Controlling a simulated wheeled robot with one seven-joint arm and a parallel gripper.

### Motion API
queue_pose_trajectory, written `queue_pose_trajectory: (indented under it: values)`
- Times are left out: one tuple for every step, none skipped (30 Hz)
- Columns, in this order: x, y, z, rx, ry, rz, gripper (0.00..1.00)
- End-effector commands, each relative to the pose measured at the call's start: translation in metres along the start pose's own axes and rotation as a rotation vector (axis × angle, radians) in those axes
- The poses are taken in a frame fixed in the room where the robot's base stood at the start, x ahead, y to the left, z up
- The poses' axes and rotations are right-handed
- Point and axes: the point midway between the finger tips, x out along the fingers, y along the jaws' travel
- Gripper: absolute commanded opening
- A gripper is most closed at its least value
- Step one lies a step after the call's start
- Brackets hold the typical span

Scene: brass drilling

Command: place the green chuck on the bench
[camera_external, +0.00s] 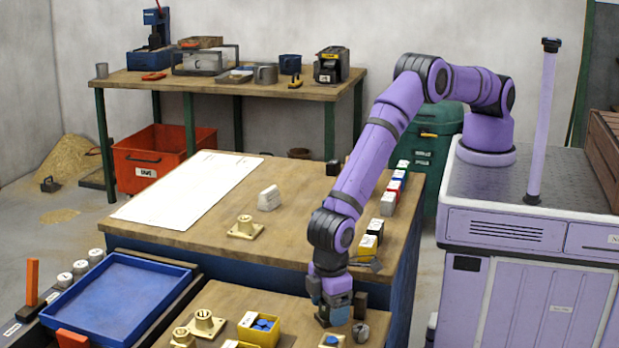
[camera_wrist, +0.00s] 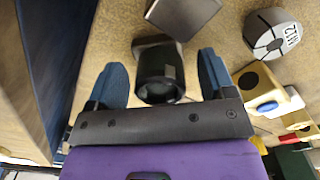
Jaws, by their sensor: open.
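My gripper (camera_external: 335,312) is low over the near wooden surface, with its blue fingers open. In the wrist view, my gripper (camera_wrist: 162,75) has a dark, round-ended piece (camera_wrist: 157,75) between its fingers, with a gap visible on each side. This piece looks almost black; I cannot tell whether it is the green chuck. No clearly green chuck shows in either view. A grey round chuck (camera_external: 360,332) stands just right of the gripper; in the wrist view a grey slotted one marked M12 (camera_wrist: 272,33) lies at the upper right.
The larger wooden bench (camera_external: 165,228) behind holds a white sheet (camera_external: 190,188), a brass flanged part (camera_external: 244,229) and a pale block (camera_external: 269,198). A blue tray (camera_external: 115,305) is at left. Small boxes (camera_external: 258,329) and brass parts (camera_external: 205,323) crowd the near surface.

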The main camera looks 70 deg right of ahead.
Motion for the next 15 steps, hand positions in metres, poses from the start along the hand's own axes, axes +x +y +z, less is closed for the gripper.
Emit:
queue_pose_trajectory:
  values:
    - [-0.007, 0.000, -0.001, 0.000, 0.002, -0.001, 0.76]
    - [-0.011, 0.000, -0.001, 0.000, 0.002, -0.001, 0.76]
    - [-0.018, 0.000, -0.001, 0.000, 0.003, -0.001, 0.76]
    - [-0.024, 0.000, -0.001, 0.000, 0.003, -0.002, 0.76]
    - [-0.030, 0.000, -0.001, 0.000, 0.003, -0.001, 0.76]
    - [-0.038, 0.000, -0.001, 0.000, 0.003, -0.002, 0.76]
    - [-0.045, 0.000, -0.001, 0.000, 0.003, -0.002, 0.76]
    - [-0.051, 0.000, -0.001, 0.000, 0.003, -0.002, 0.76]
    - [-0.059, 0.000, -0.001, 0.000, 0.003, -0.002, 0.76]
    - [-0.065, 0.000, -0.001, 0.000, 0.003, -0.001, 0.76]
    - [-0.070, 0.000, 0.000, 0.000, 0.002, -0.001, 0.76]
    - [-0.078, 0.000, 0.000, 0.000, 0.002, -0.001, 0.76]
    - [-0.083, 0.000, -0.001, 0.000, 0.003, -0.001, 0.76]
    - [-0.088, 0.000, -0.001, 0.000, 0.003, -0.001, 0.76]
    - [-0.094, 0.000, 0.000, 0.000, 0.002, -0.001, 0.76]
